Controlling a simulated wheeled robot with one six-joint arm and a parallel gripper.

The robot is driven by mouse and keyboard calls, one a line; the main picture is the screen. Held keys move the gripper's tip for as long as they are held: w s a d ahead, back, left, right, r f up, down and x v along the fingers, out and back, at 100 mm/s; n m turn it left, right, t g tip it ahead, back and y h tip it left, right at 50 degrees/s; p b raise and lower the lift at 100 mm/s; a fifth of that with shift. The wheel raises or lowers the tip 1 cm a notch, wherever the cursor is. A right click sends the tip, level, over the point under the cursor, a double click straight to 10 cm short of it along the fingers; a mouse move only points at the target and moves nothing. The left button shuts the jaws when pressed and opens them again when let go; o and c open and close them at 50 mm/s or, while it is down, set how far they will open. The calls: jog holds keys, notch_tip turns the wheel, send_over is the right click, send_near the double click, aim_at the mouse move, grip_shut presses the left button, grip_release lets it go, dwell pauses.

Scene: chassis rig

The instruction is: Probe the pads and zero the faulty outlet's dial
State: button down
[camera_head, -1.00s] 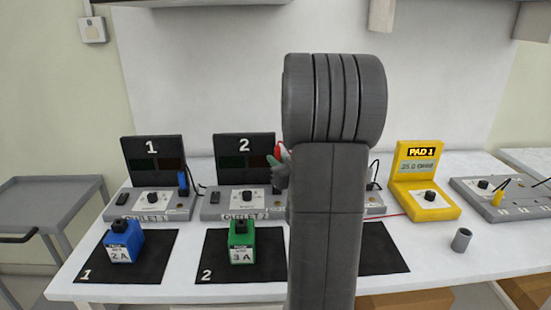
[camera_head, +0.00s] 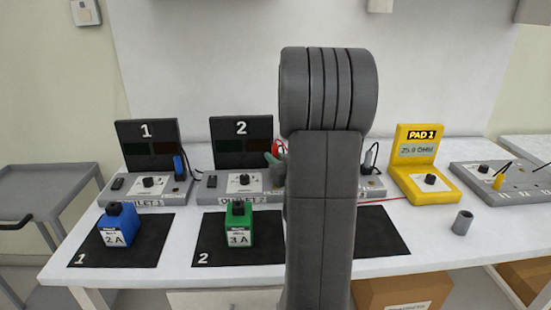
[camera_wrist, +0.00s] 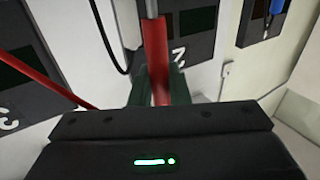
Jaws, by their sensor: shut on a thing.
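My gripper (camera_wrist: 158,92) is shut on a red probe (camera_wrist: 155,45) with a red lead; in the head view it shows partly behind my arm, beside outlet 2. Its tip contact cannot be told. Outlet 1 (camera_head: 148,150) and outlet 2 (camera_head: 240,150) each have a black upright panel and a dial. Outlet 1's dial (camera_head: 149,182) and outlet 2's dial (camera_head: 244,180) are black knobs. A third outlet (camera_head: 372,186) is mostly hidden by my arm. The yellow meter (camera_head: 418,160) reads PAD 1 and seemingly 25.0 OHM.
A blue 2 A block (camera_head: 117,228) sits on mat 1 (camera_head: 153,225); a green 3 A block (camera_head: 239,225) sits on mat 2 (camera_head: 208,232). A cart (camera_head: 45,190) stands left.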

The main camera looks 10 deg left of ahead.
aim_at(276, 145)
jog(key=shift+f+b, duration=0.8)
jog(key=shift+b, duration=0.1)
dwell(2.1)
jog(key=shift+r, duration=0.1)
jog(key=shift+r+p, duration=2.2)
jog(key=shift+r, duration=1.4)
dwell(0.7)
